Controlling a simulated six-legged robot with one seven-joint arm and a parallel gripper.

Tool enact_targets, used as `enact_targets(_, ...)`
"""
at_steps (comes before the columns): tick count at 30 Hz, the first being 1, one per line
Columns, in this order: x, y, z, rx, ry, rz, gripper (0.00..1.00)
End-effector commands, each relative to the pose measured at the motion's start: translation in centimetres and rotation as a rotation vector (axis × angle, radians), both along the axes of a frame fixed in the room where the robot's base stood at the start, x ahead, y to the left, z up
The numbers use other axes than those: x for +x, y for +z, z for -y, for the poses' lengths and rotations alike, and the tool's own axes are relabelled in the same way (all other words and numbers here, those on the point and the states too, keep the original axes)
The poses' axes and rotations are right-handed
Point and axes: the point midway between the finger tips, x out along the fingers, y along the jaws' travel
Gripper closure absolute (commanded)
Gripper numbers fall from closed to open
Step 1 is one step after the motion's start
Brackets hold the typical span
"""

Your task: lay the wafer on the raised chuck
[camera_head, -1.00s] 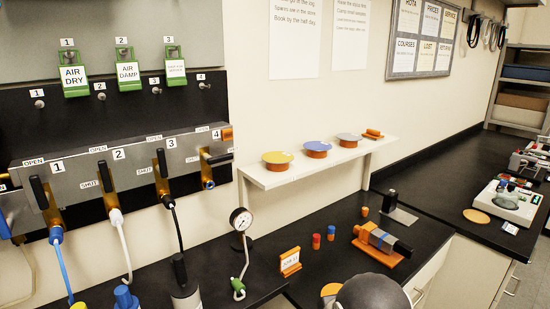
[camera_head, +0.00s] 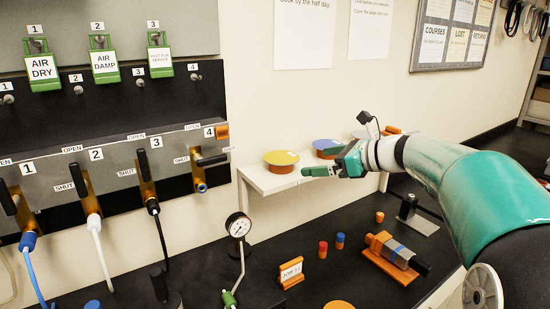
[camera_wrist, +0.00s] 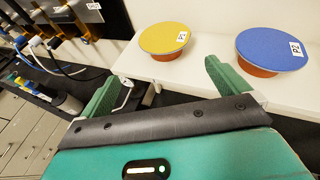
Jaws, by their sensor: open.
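Several round discs on orange bases stand on the white wall shelf: a yellow one (camera_head: 281,158), a blue one (camera_head: 326,144), and a third behind my gripper, mostly hidden. In the wrist view the yellow disc (camera_wrist: 165,37) and the blue disc (camera_wrist: 270,46), labelled P2, lie just beyond my fingers. I cannot tell which thing is the wafer or the raised chuck. My gripper (camera_head: 318,166) is open in front of the shelf, near the blue disc; in the wrist view the space between its fingers (camera_wrist: 163,74) is empty.
The white shelf (camera_head: 262,183) has a bare front edge. On the black bench below are a gauge (camera_head: 238,225), a small sign (camera_head: 291,270), red (camera_head: 323,249) and blue (camera_head: 340,240) pegs and an orange cradle (camera_head: 388,262). A valve panel (camera_head: 110,165) stands left.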

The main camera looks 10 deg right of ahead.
Motion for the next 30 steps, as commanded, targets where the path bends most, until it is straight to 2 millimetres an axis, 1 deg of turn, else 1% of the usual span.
enact_targets(1,0.3,0.3,0.7,0.038,-0.017,-0.005,0.0)
enact_targets(2,0.5,0.4,0.8,0.055,-0.022,-0.008,0.0)
enact_targets(5,1.2,0.4,0.3,0.076,-0.028,-0.011,0.0)
enact_targets(8,2.3,-0.1,-1.0,0.075,-0.025,-0.012,0.0)
enact_targets(12,4.3,-1.0,-3.0,0.072,-0.024,-0.012,0.0)
enact_targets(15,5.5,-1.5,-4.1,0.072,-0.024,-0.011,0.0)
enact_targets(23,7.2,-2.0,-5.6,0.071,-0.025,-0.01,0.0)
enact_targets(30,9.7,-2.8,-7.9,0.069,-0.025,-0.012,0.0)
